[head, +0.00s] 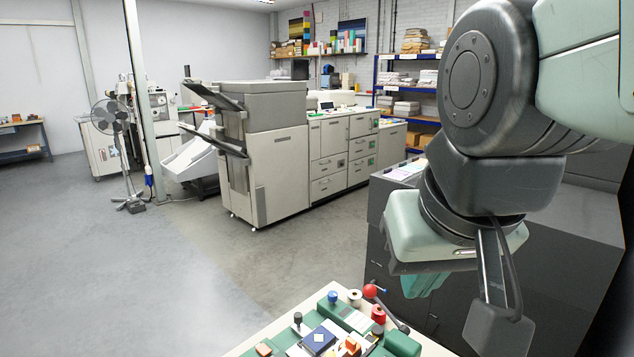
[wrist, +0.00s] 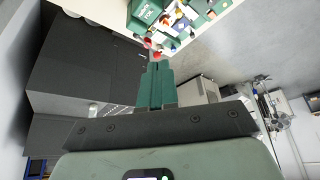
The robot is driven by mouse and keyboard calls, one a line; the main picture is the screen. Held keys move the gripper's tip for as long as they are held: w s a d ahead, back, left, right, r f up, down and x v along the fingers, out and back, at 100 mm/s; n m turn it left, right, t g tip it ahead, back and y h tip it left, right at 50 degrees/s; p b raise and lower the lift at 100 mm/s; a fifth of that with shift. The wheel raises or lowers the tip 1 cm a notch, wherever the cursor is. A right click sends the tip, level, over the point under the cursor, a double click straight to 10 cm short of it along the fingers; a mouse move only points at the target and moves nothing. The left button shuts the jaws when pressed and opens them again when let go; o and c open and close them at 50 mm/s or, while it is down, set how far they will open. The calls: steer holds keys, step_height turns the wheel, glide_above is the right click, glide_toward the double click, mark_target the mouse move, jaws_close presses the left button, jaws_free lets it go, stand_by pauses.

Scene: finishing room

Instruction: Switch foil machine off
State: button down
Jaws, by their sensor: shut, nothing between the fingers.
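The foil machine (head: 403,343) is a small green bench unit at the bottom of the head view, partly cut off by the frame edge. It carries a red ball knob on a lever (head: 370,291) and red and white rolls. In the wrist view the machine (wrist: 143,14) is at the top, with a green label that seems to read "FOIL". Its power switch is too small to make out. My gripper (wrist: 157,66) shows green fingers shut together, empty. The fingertips point toward the machine and appear apart from it.
The machine stands on a pale tabletop (head: 262,337) with small blocks and knobs around it. A dark cabinet (head: 385,222) stands behind, close to my arm. A large grey printer (head: 265,170) is farther back. Open floor (head: 140,270) lies to the left.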

steer(key=s, duration=0.2)
steer(key=s+d, duration=0.1)
steer(key=shift+s+f, duration=0.1)
steer(key=shift+f, duration=0.15)
steer(key=w+a+f+m+g, duration=0.25)
steer(key=w+a, duration=0.25)
steer(key=w, duration=0.6)
steer(key=w+a+f+m+g, duration=0.1)
steer(key=w+a+m, duration=0.2)
steer(key=w+a, duration=0.55)
steer(key=w+a+f+m+g, duration=0.1)
steer(key=w+a+f, duration=0.2)
steer(key=f, duration=0.4)
steer(key=w+a+f+m, duration=0.1)
steer(key=w+a+f, duration=0.3)
steer(key=f, duration=0.4)
steer(key=w+a+f+m+g+h, duration=0.1)
steer(key=w+a+f, duration=0.3)
steer(key=f, duration=0.4)
steer(key=shift+w+a+m+g, duration=0.15)
steer(key=shift+a+m+g, duration=0.15)
steer(key=shift+m, duration=0.25)
